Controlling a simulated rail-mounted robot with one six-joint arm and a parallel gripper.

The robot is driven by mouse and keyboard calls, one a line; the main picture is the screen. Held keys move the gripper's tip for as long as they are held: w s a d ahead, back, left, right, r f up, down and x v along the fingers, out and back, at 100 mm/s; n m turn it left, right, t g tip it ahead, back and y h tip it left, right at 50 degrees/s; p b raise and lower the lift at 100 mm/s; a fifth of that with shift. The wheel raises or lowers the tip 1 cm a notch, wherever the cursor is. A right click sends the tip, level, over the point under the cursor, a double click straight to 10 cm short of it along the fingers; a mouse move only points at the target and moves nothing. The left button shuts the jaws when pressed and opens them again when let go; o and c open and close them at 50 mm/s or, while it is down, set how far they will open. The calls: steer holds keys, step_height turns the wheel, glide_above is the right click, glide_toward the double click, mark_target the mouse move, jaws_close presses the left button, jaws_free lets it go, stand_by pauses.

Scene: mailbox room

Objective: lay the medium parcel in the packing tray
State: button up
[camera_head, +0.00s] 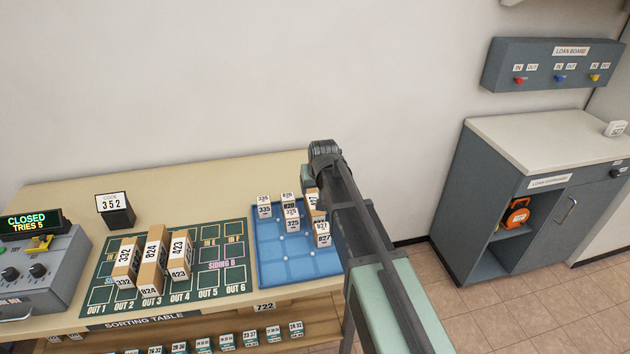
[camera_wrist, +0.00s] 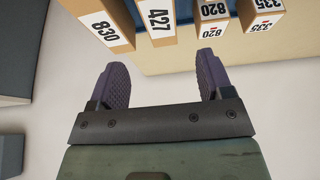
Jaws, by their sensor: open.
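A blue tray (camera_head: 285,266) with a marked grid lies at the table's right end; no packing label is readable on it. Several small numbered parcels stand in its back and right part, including 325 (camera_head: 291,219) and 827 (camera_head: 322,236). Longer parcels 332 (camera_head: 126,262), 824 (camera_head: 152,258) and 423 (camera_head: 179,254) lie side by side on the green mat. I cannot tell which parcel is the medium one. My gripper (camera_wrist: 162,68) is open and empty, beside parcels 830 (camera_wrist: 104,25) and 427 (camera_wrist: 157,20) in the wrist view. In the head view my arm hides its fingers.
The green mat (camera_head: 220,279) has free slots right of the long parcels. A code stand (camera_head: 115,211) reads 352. A grey console (camera_head: 44,270) shows CLOSED, TRIES 5. A lower shelf (camera_head: 290,314) holds several labelled items. A loan cupboard (camera_head: 505,190) stands right.

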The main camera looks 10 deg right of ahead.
steer(key=shift+s+r, duration=0.15)
steer(key=shift+s, duration=0.25)
steer(key=s+f+g, duration=0.1)
steer(key=s+g, duration=0.3)
steer(key=s, duration=2.2)
steer(key=shift+s+f+g, duration=0.25)
steer(key=shift+g, duration=0.15)
